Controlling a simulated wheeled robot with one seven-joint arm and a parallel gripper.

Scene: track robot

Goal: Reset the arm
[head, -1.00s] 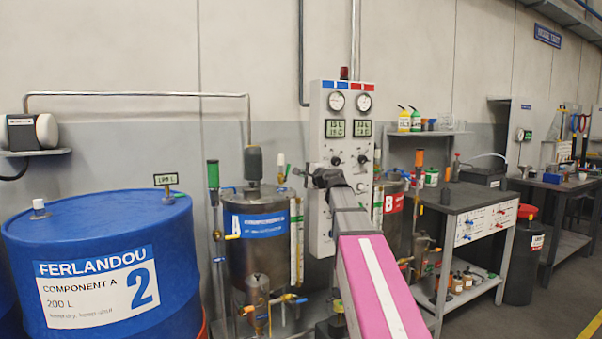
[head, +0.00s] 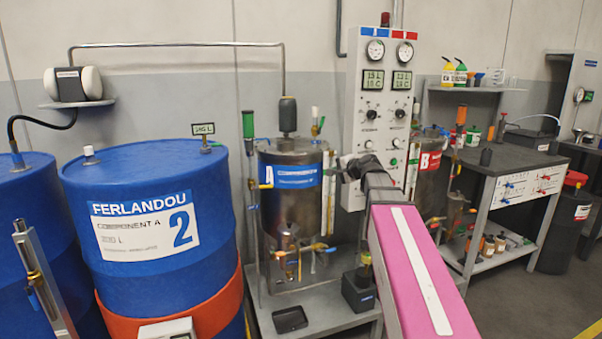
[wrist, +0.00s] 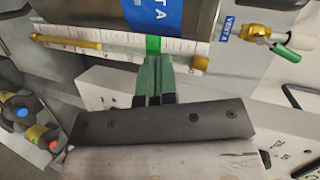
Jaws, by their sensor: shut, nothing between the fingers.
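My arm reaches forward from the lower right of the head view, with a pink link and a dark end. My gripper (head: 358,166) is at that end, in front of the space between tank A (head: 291,210) and the grey control panel (head: 379,130). In the wrist view my gripper (wrist: 153,65) has its green fingers together, with nothing between them. The fingertips point at a white scale strip (wrist: 110,38) with a green band, on tank A. I cannot tell whether they touch it.
Tank B (head: 428,185) stands right of the panel. A dark-topped workbench (head: 512,160) is farther right. Bare floor (head: 560,300) shows at lower right.

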